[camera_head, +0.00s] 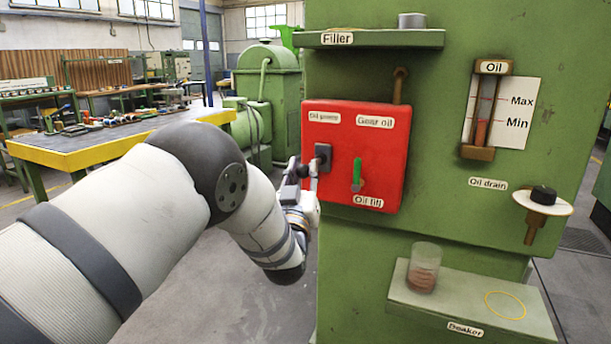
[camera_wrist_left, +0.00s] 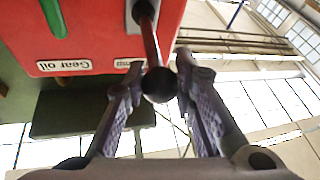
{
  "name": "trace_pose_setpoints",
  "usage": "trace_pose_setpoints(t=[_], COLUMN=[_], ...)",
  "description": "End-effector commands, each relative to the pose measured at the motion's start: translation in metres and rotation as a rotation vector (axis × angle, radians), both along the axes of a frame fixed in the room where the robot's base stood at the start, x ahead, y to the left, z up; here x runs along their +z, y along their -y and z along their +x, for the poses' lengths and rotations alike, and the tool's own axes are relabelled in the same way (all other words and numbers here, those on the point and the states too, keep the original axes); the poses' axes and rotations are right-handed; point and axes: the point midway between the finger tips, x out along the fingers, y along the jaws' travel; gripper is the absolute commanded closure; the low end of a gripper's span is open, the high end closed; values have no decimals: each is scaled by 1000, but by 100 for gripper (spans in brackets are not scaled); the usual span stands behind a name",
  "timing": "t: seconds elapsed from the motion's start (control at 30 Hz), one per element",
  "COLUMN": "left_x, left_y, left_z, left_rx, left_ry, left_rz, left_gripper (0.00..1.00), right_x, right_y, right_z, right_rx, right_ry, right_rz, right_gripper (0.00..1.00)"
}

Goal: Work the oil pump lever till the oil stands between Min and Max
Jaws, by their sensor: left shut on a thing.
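The red panel (camera_head: 388,128) on the green machine carries the oil pump's dark lever plate (camera_head: 323,153) and a green lever (camera_head: 357,173) above the label "Oil tilt". In the wrist view the pump lever is a red rod (camera_wrist_left: 151,42) ending in a black ball knob (camera_wrist_left: 159,85). My left gripper (camera_head: 303,172) is at the lever, its fingers (camera_wrist_left: 158,92) closed on both sides of the knob. The oil gauge (camera_head: 485,110) has Max and Min marks. Reddish oil shows in its lower part, with its top near Min; exactly where, I cannot tell. My right gripper is not in view.
A filler shelf (camera_head: 370,40) juts out above the panel. An oil drain with a black knob (camera_head: 543,195) is at the right. A beaker (camera_head: 424,266) with reddish content stands on a low shelf (camera_head: 465,304). A yellow-edged workbench (camera_head: 90,150) is behind my left arm.

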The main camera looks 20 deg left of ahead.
Motion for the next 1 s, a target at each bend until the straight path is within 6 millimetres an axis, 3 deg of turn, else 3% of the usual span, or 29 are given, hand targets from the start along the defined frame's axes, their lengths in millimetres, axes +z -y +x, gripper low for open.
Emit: trace_pose_setpoints(t=[0.03, 0.5, 0.7, 1.0], left_x=[-20, -52, -55, -53], left_y=[0, 0, 0, 0], left_z=[1, 8, 11, 12], left_rx=[0, 1, 0, 1], left_ry=[29, 366, 440, 478], left_rz=[-2, -13, -16, -18], left_gripper=[100, 100, 100, 100], right_x=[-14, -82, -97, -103], right_y=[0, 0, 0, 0], right_z=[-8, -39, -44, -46], right_rx=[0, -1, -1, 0], right_ry=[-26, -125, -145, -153], right_rz=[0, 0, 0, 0], right_gripper=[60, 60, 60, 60])
